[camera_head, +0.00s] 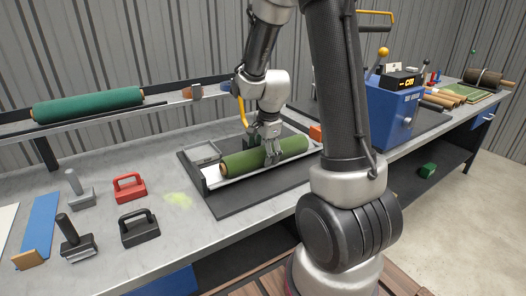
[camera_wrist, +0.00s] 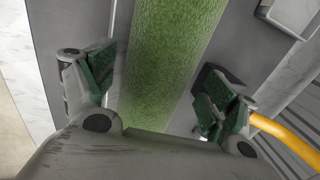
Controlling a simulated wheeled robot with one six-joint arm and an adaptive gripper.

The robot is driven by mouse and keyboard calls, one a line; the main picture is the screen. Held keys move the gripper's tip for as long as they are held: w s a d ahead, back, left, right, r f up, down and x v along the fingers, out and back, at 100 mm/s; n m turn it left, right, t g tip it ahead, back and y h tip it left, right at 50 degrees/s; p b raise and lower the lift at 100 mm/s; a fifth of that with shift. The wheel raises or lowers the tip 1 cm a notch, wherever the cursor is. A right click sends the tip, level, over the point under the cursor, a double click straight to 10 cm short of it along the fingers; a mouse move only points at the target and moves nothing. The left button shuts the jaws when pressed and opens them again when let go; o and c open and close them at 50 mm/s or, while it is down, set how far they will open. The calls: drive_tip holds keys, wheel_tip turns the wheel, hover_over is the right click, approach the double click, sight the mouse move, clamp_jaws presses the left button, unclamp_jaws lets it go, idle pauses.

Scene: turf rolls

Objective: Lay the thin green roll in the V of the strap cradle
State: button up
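A green roll (camera_head: 262,158) with a tan core end lies in a pale metal trough on a black mat (camera_head: 228,207) at the middle of the bench; the trough looks like the strap cradle (camera_head: 213,181). My gripper (camera_head: 271,157) is low over the roll's middle, pointing down. In the wrist view the textured green roll (camera_wrist: 172,55) runs between the two green-padded fingers of my gripper (camera_wrist: 155,88). The fingers are open, with a gap on each side of the roll. The trough's V is mostly hidden under the roll.
A dark green roll (camera_head: 88,104) lies on a raised rack behind. Red (camera_head: 129,187) and black (camera_head: 139,228) handled tools and a blue strip (camera_head: 38,229) lie at the left. A blue machine (camera_head: 393,108) stands right.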

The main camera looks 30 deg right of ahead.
drive_tip(key=v, duration=1.2)
idle(0.4)
drive_tip(key=s+a+r+n+t, duration=0.1)
drive_tip(key=s+r+n, duration=0.2)
drive_tip(key=s+n, duration=0.5)
drive_tip(key=s+a+r+n, duration=0.2)
drive_tip(key=s+r+n, duration=0.2)
drive_tip(key=s+n, duration=0.5)
drive_tip(key=s, duration=0.3)
drive_tip(key=shift+s+a+r+n+t, duration=0.2)
drive_tip(key=shift+s+n+t, duration=0.1)
drive_tip(key=shift+s+t, duration=0.1)
